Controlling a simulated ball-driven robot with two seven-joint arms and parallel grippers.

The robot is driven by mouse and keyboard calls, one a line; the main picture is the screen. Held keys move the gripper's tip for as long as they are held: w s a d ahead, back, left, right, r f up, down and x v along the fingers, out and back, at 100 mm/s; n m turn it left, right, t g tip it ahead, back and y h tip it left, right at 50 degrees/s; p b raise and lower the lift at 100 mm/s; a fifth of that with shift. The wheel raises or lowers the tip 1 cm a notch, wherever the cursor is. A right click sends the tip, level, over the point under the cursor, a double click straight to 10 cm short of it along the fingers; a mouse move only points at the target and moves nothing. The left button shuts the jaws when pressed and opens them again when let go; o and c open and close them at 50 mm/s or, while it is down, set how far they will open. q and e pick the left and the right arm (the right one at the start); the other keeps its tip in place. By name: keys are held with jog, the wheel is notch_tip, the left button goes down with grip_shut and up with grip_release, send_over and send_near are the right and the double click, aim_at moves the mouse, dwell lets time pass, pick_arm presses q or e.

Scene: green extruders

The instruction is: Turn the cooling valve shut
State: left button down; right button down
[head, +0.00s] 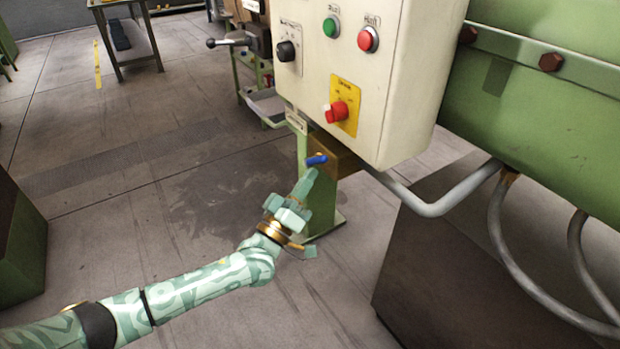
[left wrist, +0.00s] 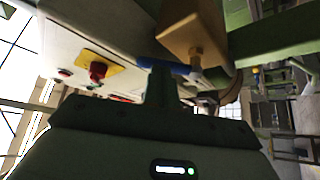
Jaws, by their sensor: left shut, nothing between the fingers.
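The cooling valve's blue handle (head: 316,159) sits on the front of a brass-brown block (head: 338,158) under the cream control box. In the left wrist view the blue handle (left wrist: 178,68) crosses just past my fingertips, below the brown block (left wrist: 192,32). My left gripper (head: 309,176) is shut and empty, with its tips just below the handle in the head view. The fingers (left wrist: 161,82) partly hide the handle in the wrist view. I cannot tell whether they touch it. My right gripper is out of view.
The cream control box (head: 400,95) carries a red rotary switch (head: 337,111), a green button (head: 330,27), a red button (head: 368,39) and a black knob (head: 286,51). A grey pipe (head: 440,204) bends away right of the block. Open floor lies to the left.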

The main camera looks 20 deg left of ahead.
pick_arm(q)
jog(key=shift+w+d+r, duration=0.15)
jog(key=shift+w+r, duration=0.1)
jog(key=shift+w, duration=0.15)
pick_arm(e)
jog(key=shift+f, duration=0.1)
